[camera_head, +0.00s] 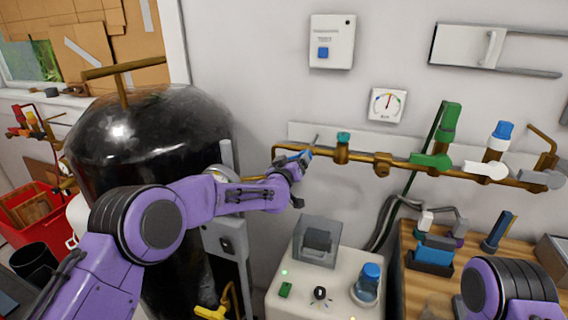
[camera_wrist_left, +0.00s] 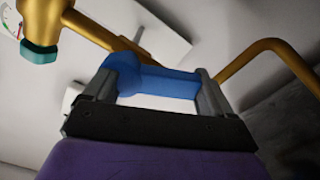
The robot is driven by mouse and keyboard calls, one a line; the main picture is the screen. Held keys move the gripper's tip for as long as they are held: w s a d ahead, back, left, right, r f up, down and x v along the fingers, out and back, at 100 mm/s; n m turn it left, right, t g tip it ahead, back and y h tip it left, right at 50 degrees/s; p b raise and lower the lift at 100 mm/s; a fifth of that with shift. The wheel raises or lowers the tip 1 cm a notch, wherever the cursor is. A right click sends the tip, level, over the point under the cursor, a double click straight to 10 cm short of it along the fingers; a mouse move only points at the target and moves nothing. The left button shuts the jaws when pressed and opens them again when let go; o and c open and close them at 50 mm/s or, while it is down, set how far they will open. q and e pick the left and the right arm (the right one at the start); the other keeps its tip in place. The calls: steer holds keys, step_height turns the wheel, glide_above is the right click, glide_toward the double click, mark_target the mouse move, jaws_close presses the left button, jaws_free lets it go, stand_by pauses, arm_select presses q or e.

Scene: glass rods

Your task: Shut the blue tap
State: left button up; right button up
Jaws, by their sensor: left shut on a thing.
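The blue tap (camera_head: 304,156) sits at the left end of the brass pipe (camera_head: 400,159) on the wall. In the left wrist view its blue handle (camera_wrist_left: 165,82) lies across between the two grey fingers. My left gripper (camera_head: 297,165) is shut on this handle, and it shows from close up in the left wrist view (camera_wrist_left: 158,92). In the head view the gripper hides part of the tap. I cannot tell from the handle's angle whether the tap is open or shut. My right gripper is out of view; only part of its arm shows at lower right.
A teal knob (camera_head: 343,138), a green valve (camera_head: 430,160) and a white-handled valve (camera_head: 487,170) sit along the same pipe. A black tank (camera_head: 145,140) stands behind my left arm. A white machine (camera_head: 335,290) stands below the pipe. A gauge (camera_head: 387,105) hangs above.

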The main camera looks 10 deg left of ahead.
arm_select(q)
steer(key=n+b, duration=0.1)
steer(key=f+n+b, duration=0.1)
steer(key=shift+d+f+n, duration=0.15)
steer(key=shift+d+n, duration=0.05)
steer(key=shift+n, duration=0.2)
steer(key=shift+s+d+f+n+b, duration=0.15)
steer(key=shift+d+n+b, duration=0.3)
steer(key=shift+n+b, duration=0.95)
steer(key=shift+s+d+f+n+b, duration=0.1)
steer(key=shift+d+f+n+b, duration=0.55)
steer(key=shift+n, duration=1.2)
steer(key=shift+s+d+r+n+b, duration=0.15)
steer(key=shift+d+n+b, duration=0.15)
steer(key=shift+n+b, duration=1.2)
steer(key=shift+n, duration=0.35)
steer(key=o, duration=1.3)
steer(key=s, duration=0.3)
steer(key=s+a+b, duration=0.1)
steer(key=s, duration=0.3)
steer(key=s+a+b, duration=0.1)
steer(key=s, duration=0.2)
steer(key=shift+s, duration=0.15)
